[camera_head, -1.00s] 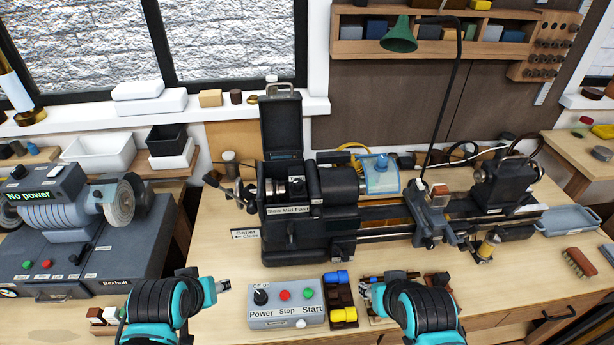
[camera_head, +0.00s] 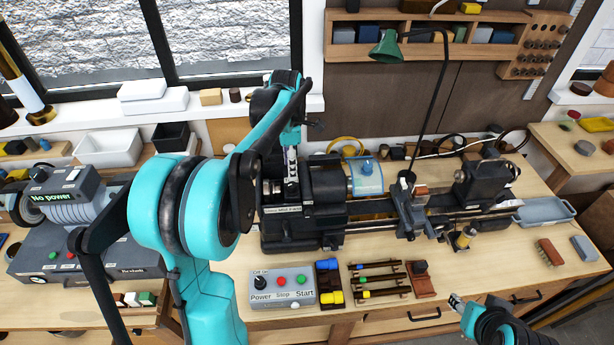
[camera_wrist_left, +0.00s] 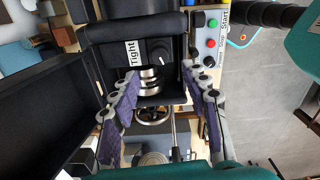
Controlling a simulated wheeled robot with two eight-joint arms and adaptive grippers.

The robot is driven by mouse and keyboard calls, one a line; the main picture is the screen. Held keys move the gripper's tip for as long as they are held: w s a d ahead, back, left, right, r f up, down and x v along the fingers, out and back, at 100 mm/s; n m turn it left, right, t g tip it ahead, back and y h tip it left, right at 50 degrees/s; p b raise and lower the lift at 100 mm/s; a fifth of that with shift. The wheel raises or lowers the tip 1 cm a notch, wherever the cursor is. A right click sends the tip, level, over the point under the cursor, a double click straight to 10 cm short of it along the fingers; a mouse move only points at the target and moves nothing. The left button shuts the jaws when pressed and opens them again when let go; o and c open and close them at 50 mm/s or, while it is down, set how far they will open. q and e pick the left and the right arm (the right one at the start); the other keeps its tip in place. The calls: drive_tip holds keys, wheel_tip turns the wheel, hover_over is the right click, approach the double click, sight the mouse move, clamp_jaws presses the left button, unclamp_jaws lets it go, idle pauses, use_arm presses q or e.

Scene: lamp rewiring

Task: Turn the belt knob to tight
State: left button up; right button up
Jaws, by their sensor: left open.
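The belt knob (camera_wrist_left: 158,52) is a dark round knob with a pale mark, seen in the left wrist view on the black lathe headstock. A white "Tight" label (camera_wrist_left: 131,53) is beside it. Metal pulley steps (camera_wrist_left: 150,82) show just below the knob. My left gripper (camera_wrist_left: 160,72) is open and empty, its purple-padded fingers on either side of the pulley and knob area; I cannot tell if they touch anything. In the head view my left arm reaches over the headstock (camera_head: 325,190) and hides the knob. My right gripper (camera_head: 457,300) is at lower right, away from the lathe.
The power box (camera_head: 282,288) stands in front of the lathe, with tool trays (camera_head: 378,280) to its right. The raised black cover (camera_wrist_left: 45,110) is close beside my left gripper. A green lamp (camera_head: 388,48) hangs above.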

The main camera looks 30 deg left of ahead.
sight(291, 185)
use_arm(q)
wheel_tip(291, 185, down, 7)
drive_tip(key=shift+s+f, duration=0.1)
idle(0.3)
clamp_jaws()
